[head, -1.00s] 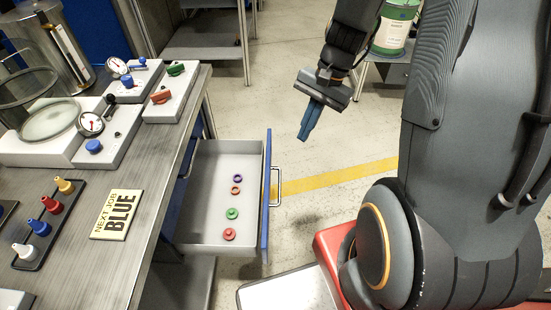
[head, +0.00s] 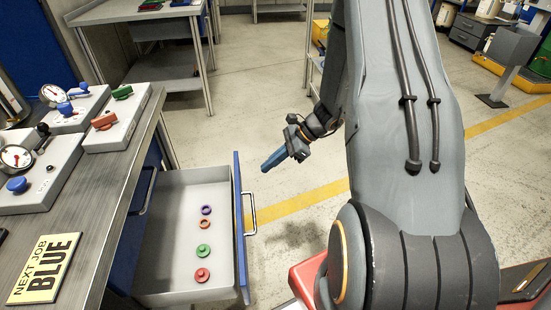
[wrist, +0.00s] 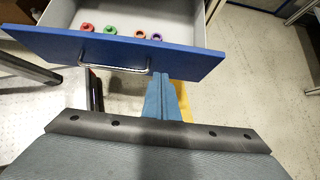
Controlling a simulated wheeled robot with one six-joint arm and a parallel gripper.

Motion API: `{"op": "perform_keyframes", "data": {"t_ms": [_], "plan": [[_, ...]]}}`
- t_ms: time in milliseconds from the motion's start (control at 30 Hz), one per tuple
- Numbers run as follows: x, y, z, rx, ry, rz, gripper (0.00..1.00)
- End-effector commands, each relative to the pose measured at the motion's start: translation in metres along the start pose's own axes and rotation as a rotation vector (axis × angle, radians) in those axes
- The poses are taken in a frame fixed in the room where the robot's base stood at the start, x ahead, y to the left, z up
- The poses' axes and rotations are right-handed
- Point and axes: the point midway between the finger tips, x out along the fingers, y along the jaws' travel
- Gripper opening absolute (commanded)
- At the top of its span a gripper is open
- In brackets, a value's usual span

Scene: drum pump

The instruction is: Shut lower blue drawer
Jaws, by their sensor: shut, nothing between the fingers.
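The lower blue drawer (head: 240,222) stands pulled out from under the workbench. Its grey tray holds several small coloured rings. In the wrist view the drawer's blue front (wrist: 120,52) and its silver bar handle (wrist: 115,66) face me. My gripper (head: 266,168) is shut and empty, to the right of the drawer front in the head view, its blue fingers pointing towards the drawer. In the wrist view the fingertips (wrist: 161,76) overlap the lower edge of the front, just right of the handle. I cannot tell whether they touch it.
The workbench (head: 100,222) carries gauge and valve blocks and a yellow "NEXT JOB BLUE" sign (head: 45,268). Another bench (head: 145,15) stands at the back. The floor (head: 240,90) right of the drawer is mostly clear, with a yellow line.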

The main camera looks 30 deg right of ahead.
Motion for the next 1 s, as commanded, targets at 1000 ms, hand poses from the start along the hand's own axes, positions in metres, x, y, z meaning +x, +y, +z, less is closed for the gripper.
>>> {"op": "perform_keyframes", "data": {"t_ms": [1000], "plan": [[0.069,0.0,0.028,-0.001,0.001,-0.001,0.0]]}}
